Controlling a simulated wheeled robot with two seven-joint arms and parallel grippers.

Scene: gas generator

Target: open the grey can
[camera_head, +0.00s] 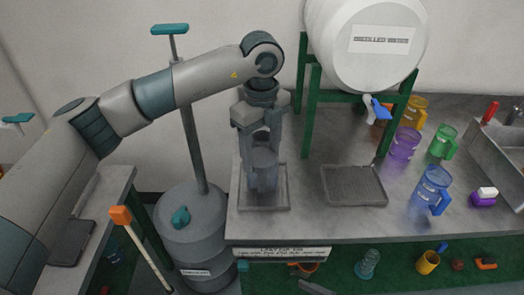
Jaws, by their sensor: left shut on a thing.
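My left gripper (262,138) points down above the left end of the bench. It is shut on a grey, see-through, can-shaped vessel (263,172), which is upright over a shallow grey tray (268,207). The fingers partly cover the vessel's upper part, so I cannot tell whether its top is open. A large grey drum (195,240) stands on the floor to the left, with a teal knob (181,216) on top and a tall T-handled rod. I cannot tell which of the two the task calls the grey can. My right gripper is not in view.
A white tank (368,40) with a blue tap (376,107) sits on a green stand above a second tray (354,185). Blue (430,190), purple (404,144), green (443,142) and orange (413,112) mugs stand at the right, near a sink (500,142).

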